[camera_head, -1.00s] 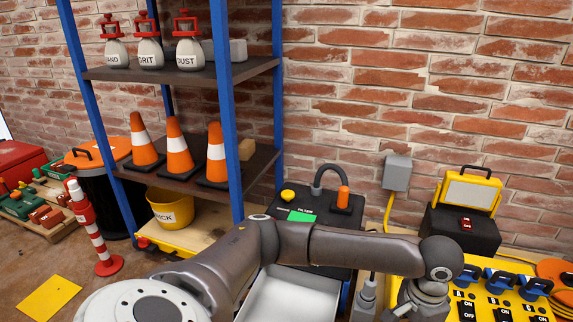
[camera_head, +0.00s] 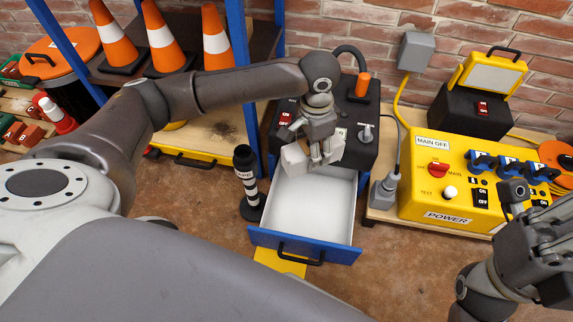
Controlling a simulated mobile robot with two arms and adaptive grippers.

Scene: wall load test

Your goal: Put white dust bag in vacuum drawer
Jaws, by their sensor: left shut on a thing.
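My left gripper (camera_head: 322,152) points down over the back of the open drawer and is shut on the white dust bag (camera_head: 294,160). The bag shows as a pale, blocky shape on the gripper's left side, partly hidden by the fingers. The vacuum drawer (camera_head: 315,215) is pulled out, with a white, bare inside and a blue front with a black handle. It belongs to the black vacuum unit (camera_head: 358,150). I cannot tell whether the bag touches the drawer floor. My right gripper (camera_head: 540,245) is at the lower right, away from the drawer; its fingers are unclear.
A yellow power box (camera_head: 455,190) with switches and a grey plug (camera_head: 384,192) are on the right. The shelf with orange cones (camera_head: 165,40) is at the upper left.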

